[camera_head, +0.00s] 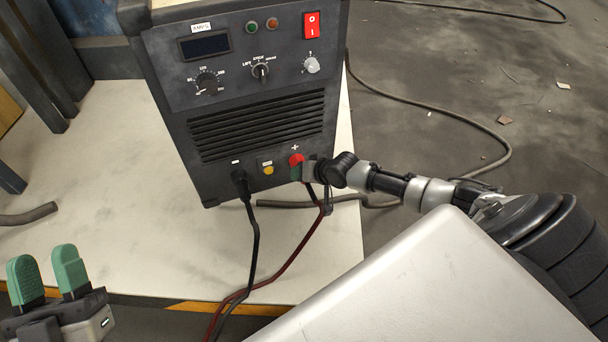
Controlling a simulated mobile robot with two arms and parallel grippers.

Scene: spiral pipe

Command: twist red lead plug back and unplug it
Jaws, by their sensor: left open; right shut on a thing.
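A dark welding machine (250,85) stands upright on a pale board. The red lead plug (296,160) is at the lower right of its front panel, under a plus mark. My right gripper (302,172) is shut on the red lead plug, and its fingers hide most of it. A dark red cable (302,235) hangs down from there. My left gripper (48,272), with green fingertips, is open and empty at the lower left, apart from the machine. A black lead plug (240,178) sits in the minus socket, left of a yellow connector (268,169).
A silver-grey box-like surface (430,285) fills the lower right. A black cable (247,270) hangs in front of the board (110,160). A grey hose (455,115) lies across the floor at right. Dark posts (35,65) stand at left.

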